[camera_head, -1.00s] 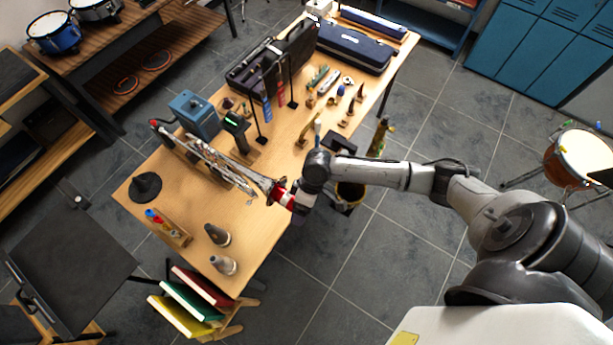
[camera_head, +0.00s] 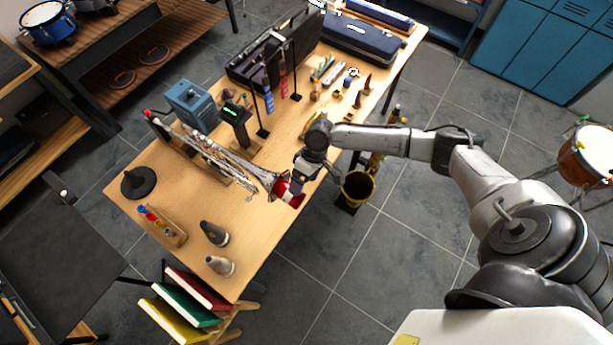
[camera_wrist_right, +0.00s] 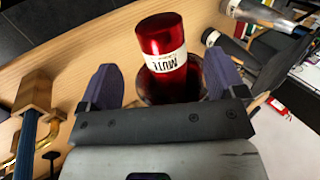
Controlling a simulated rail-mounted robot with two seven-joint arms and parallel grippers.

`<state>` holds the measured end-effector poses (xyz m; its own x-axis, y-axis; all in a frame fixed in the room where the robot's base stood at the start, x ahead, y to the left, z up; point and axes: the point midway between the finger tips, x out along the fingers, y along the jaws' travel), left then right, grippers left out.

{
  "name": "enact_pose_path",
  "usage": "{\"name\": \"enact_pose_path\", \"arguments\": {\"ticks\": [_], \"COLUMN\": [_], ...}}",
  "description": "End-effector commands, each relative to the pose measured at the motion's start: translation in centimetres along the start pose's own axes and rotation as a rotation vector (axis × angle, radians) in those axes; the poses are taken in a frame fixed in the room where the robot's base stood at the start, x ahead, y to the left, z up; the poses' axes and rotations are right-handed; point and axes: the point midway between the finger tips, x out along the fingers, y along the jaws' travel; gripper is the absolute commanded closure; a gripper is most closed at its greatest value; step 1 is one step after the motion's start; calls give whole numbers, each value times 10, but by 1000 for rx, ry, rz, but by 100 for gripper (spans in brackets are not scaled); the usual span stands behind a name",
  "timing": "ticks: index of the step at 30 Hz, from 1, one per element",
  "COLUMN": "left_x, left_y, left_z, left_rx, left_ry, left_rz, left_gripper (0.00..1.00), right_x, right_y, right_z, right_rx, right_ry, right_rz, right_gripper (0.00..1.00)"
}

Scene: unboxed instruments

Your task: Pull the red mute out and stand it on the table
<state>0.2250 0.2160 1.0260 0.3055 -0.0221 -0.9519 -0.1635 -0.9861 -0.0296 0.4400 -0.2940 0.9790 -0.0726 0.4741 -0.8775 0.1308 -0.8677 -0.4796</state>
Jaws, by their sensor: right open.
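The red mute (camera_head: 291,190) with a white band sits at the bell end of the silver trumpet (camera_head: 222,164), which lies along a stand on the table. In the right wrist view the mute (camera_wrist_right: 160,36) shows its red end and a white "MUTE" label. My right gripper (camera_head: 299,178) is close beside the mute in the head view. In the wrist view its two purple-grey fingers stand apart, one on each side of the mute, and grip nothing. The mute's lower end is partly hidden by the gripper body. My left gripper is not in view.
The wooden table (camera_head: 185,260) has bare room in front of the trumpet. Two grey mutes (camera_head: 215,233) stand near the front edge, beside a rack of small bottles (camera_head: 162,226) and a black round-based mute (camera_head: 139,182). A brass-coloured bucket-like object (camera_head: 357,188) stands beyond the table's right edge.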

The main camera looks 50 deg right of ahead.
Motion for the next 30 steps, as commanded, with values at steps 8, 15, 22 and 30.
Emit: {"name": "enact_pose_path", "arguments": {"ticks": [8, 15, 22, 30], "left_x": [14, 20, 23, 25], "left_y": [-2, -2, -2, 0], "left_z": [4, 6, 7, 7], "left_rx": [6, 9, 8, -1], "left_ry": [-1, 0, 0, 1], "left_rz": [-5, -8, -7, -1], "left_gripper": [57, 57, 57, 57], "right_x": [29, 49, 62, 68], "right_y": [0, 0, 0, 0], "right_z": [0, 0, 0, 0], "right_rx": [0, -1, -1, -1], "right_ry": [-1, 1, 0, 0], "right_rz": [-1, -1, 0, 1], "right_gripper": [11, 11, 11, 11]}}
